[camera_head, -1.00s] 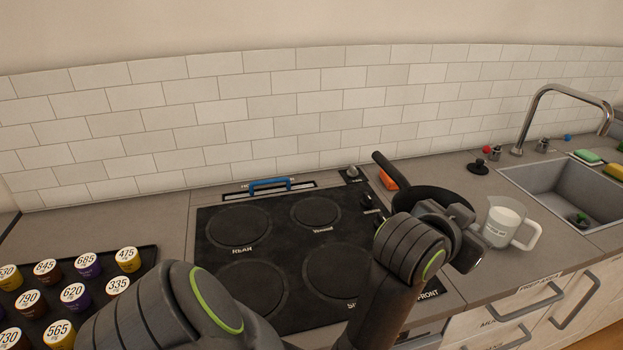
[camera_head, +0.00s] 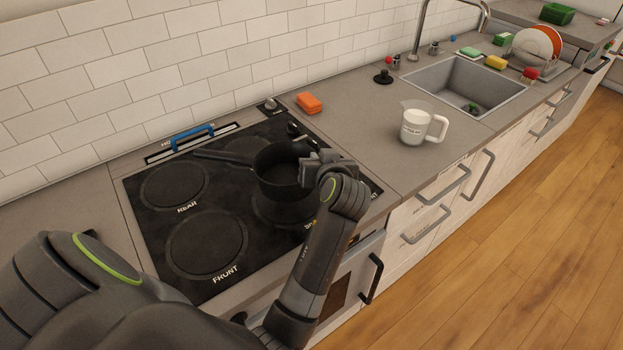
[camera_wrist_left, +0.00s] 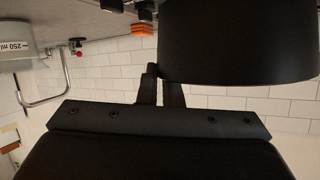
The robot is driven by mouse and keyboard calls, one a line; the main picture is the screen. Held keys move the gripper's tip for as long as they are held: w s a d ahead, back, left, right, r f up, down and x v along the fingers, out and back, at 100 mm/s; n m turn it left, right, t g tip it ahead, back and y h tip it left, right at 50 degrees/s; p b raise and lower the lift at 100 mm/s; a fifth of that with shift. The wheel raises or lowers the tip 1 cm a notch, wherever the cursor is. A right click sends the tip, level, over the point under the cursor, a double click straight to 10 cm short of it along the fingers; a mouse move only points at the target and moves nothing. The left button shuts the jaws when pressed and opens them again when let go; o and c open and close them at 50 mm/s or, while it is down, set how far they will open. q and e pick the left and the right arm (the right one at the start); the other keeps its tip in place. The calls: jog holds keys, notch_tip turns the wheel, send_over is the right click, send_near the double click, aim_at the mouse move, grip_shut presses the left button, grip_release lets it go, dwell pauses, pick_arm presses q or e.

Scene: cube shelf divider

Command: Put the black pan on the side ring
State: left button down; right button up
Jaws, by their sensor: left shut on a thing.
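The black pan (camera_head: 278,180) is over the right part of the black hob (camera_head: 140,220), its long handle pointing left. My left gripper (camera_head: 318,172) is shut on the pan's right rim. In the left wrist view the dark pan wall (camera_wrist_left: 235,40) fills the upper right, with the gripper fingers (camera_wrist_left: 160,88) at its edge. A ring (camera_head: 262,210) lies partly hidden under the pan; the label beside it is partly covered by my arm. I cannot tell whether the pan touches the hob. My right gripper is out of view.
The rings marked REAR (camera_head: 174,186) and FRONT (camera_head: 207,245) are bare. A blue handle (camera_head: 191,137) stands at the hob's back edge, with dark knobs (camera_head: 294,129) at its right. An orange block (camera_head: 309,103) and a measuring jug (camera_head: 418,123) stand on the counter to the right.

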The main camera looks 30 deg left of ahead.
pick_arm(q)
jog(key=shift+f, duration=0.8)
notch_tip(320, 180, down, 4)
jog(key=shift+r, duration=0.25)
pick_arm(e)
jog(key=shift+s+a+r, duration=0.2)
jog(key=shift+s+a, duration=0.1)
pick_arm(q)
jog(key=c, duration=1.6)
grip_release()
